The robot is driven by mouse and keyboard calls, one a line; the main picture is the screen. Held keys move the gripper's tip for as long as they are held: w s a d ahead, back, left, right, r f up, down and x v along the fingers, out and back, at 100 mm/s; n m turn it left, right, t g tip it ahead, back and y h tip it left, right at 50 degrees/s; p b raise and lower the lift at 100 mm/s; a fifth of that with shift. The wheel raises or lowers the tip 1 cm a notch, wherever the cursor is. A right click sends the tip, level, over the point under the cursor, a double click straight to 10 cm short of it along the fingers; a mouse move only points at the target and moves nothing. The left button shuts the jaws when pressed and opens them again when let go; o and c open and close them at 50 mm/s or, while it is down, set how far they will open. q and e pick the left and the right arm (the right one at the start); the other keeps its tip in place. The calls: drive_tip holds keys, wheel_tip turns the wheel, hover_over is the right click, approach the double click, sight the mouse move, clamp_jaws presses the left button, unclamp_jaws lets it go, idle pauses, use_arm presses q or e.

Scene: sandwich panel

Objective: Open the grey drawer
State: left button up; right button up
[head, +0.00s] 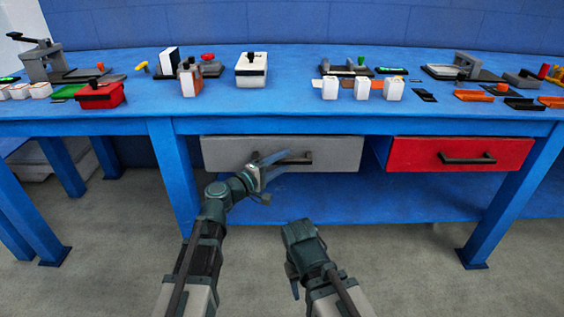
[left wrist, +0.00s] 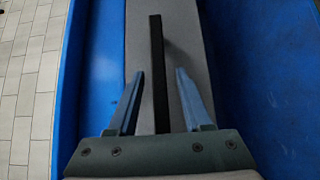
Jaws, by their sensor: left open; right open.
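The grey drawer (head: 225,152) sits under the front edge of the blue table, with a black bar handle (head: 300,160) on its front. My left gripper (head: 288,160) is open in front of this drawer, its fingers reaching the handle area. In the left wrist view the black handle (left wrist: 156,60) runs lengthwise between the two spread fingers, over the grey front (left wrist: 182,45). The fingers look apart from the bar; I cannot tell the exact depth. My right gripper (head: 300,234) is low in front of the table, away from the drawers, empty; its fingers are hardly visible.
A red drawer (head: 420,155) with a black handle is to the right of the grey one. The blue table (head: 300,110) carries several small boxes, trays and devices. Blue table legs (head: 172,175) stand left and right. The floor (head: 400,260) in front is clear.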

use_arm(q)
clamp_jaws()
idle(0.3)
idle(1.2)
